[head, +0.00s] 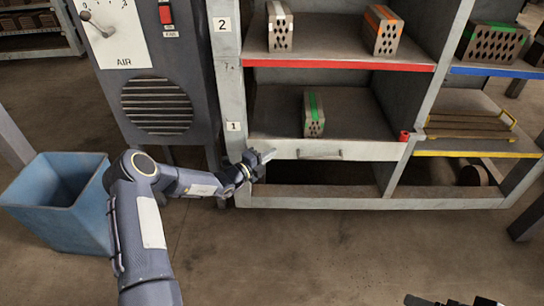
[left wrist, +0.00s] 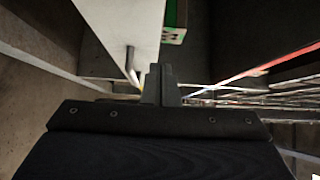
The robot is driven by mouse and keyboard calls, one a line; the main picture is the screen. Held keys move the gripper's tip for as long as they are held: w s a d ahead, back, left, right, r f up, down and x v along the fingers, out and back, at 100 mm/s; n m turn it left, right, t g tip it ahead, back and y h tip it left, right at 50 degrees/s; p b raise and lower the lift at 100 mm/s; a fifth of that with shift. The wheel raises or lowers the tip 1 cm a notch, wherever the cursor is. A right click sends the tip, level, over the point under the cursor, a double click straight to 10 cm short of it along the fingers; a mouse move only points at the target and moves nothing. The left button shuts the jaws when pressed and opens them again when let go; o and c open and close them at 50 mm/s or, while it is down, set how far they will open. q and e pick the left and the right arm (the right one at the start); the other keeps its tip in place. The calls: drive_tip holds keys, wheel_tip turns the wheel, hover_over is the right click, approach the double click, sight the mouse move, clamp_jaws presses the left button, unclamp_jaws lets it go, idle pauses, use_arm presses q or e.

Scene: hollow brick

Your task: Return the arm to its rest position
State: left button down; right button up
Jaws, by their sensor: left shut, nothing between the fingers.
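My left arm comes in from the lower left in the head view. Its gripper (head: 266,156) is shut and empty, in front of the lower left part of the shelf rack, near the left end of a white drawer front (head: 345,151). In the left wrist view the fingers (left wrist: 161,84) are together, with the white panel and its handle (left wrist: 131,62) just ahead to the left. A dark piece at the bottom right edge of the head view may be my right gripper (head: 455,301); its fingers cannot be made out.
A hollow brick with a green stripe (head: 314,114) stands on shelf 1. Bricks with white (head: 279,27) and orange (head: 383,30) stripes stand on shelf 2. A blue bin (head: 60,200) stands left of my arm, beside a grey AIR cabinet (head: 158,108). The floor in front is clear.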

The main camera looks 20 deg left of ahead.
use_arm(q)
drive_tip(key=p+v, duration=0.2)
drive_tip(key=v, duration=0.7)
drive_tip(key=s+d+r+m+g+h, duration=0.2)
drive_tip(key=s+d+r+m+g, duration=0.4)
drive_tip(key=r+m, duration=0.45)
drive_tip(key=s+d+r+m+g+h, duration=0.1)
drive_tip(key=s+d+r+m+g, duration=0.35)
drive_tip(key=s+r+m, duration=0.65)
drive_tip(key=s+a+f+m+y, duration=0.15)
drive_tip(key=s+m+y, duration=0.25)
drive_tip(key=s+m, duration=0.8)
drive_tip(key=s+a+f+m+y, duration=0.15)
drive_tip(key=s+m+y, duration=0.25)
drive_tip(key=s+m, duration=0.7)
wheel_tip(320, 180, up, 25)
drive_tip(key=w+m+p, duration=0.2)
drive_tip(key=p, duration=2.1)
drive_tip(key=shift+a+f+p, duration=0.2)
drive_tip(key=shift+a+p, duration=0.15)
drive_tip(key=shift+p, duration=0.05)
use_arm(e)
wheel_tip(320, 180, up, 26)
drive_tip(key=shift+w+a, duration=0.2)
use_arm(q)
drive_tip(key=shift+w+t, duration=0.1)
drive_tip(key=shift+t, duration=0.15)
use_arm(e)
drive_tip(key=shift+c, duration=0.2)
